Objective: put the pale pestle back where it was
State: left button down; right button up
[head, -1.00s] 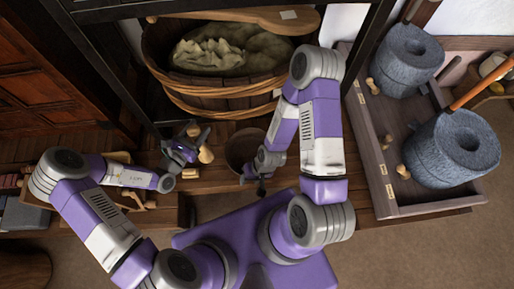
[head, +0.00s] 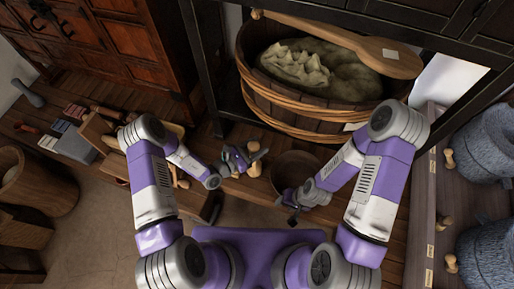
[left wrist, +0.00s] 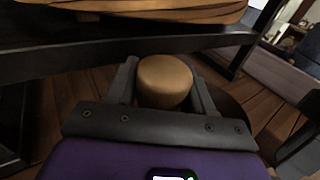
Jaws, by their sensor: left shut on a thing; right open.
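The pale pestle (head: 254,162) is held in my left gripper (head: 240,160), above the wooden bench in the head view. In the left wrist view the pestle's round tan end (left wrist: 165,80) sits between the two dark fingers of the left gripper (left wrist: 163,92). The rest of the pestle is hidden there by the gripper. My right gripper (head: 291,208) is open and empty, lower and to the right, close to the front of a brown bowl (head: 296,168).
A hooped tub (head: 290,102) with a sack (head: 315,68) and a long wooden paddle (head: 350,42) stands behind. Stone querns (head: 488,145) and small pale pegs are at the right. A wooden rack (head: 97,130), several small blocks and a grey pestle (head: 28,93) lie on the left bench.

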dwell(0.3)
pick_arm(q)
jog(key=c, duration=0.9)
grip_release()
jog(key=shift+f, duration=0.25)
jog(key=o, duration=0.5)
jog(key=shift+r, duration=0.1)
